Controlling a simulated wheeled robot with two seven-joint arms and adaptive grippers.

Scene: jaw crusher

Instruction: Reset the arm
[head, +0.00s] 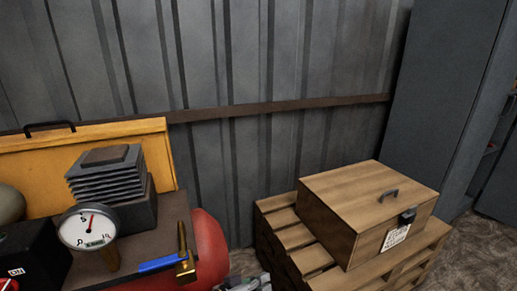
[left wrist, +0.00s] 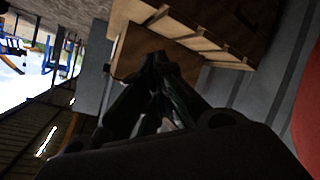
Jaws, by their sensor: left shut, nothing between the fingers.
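My left gripper (left wrist: 163,62) shows dark in the left wrist view, its fingers together with nothing between them. Beyond its tips in that view is the wooden box (left wrist: 150,52). In the head view only a small bit of something pale and dark shows at the bottom edge, and I cannot tell whether it is my left gripper. The wooden box (head: 365,195) has a closed lid, a handle, a dark padlock and a white label. It sits on a wooden pallet (head: 285,222). My right gripper is in neither view.
A red compressor tank (head: 207,245) carries a dark platform with a finned block (head: 108,178), a pressure gauge (head: 88,226) and a brass valve with a blue lever (head: 160,263). A yellow panel (head: 40,165) stands behind. A corrugated wall (head: 250,60) closes the back; a grey cabinet (head: 435,90) stands right.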

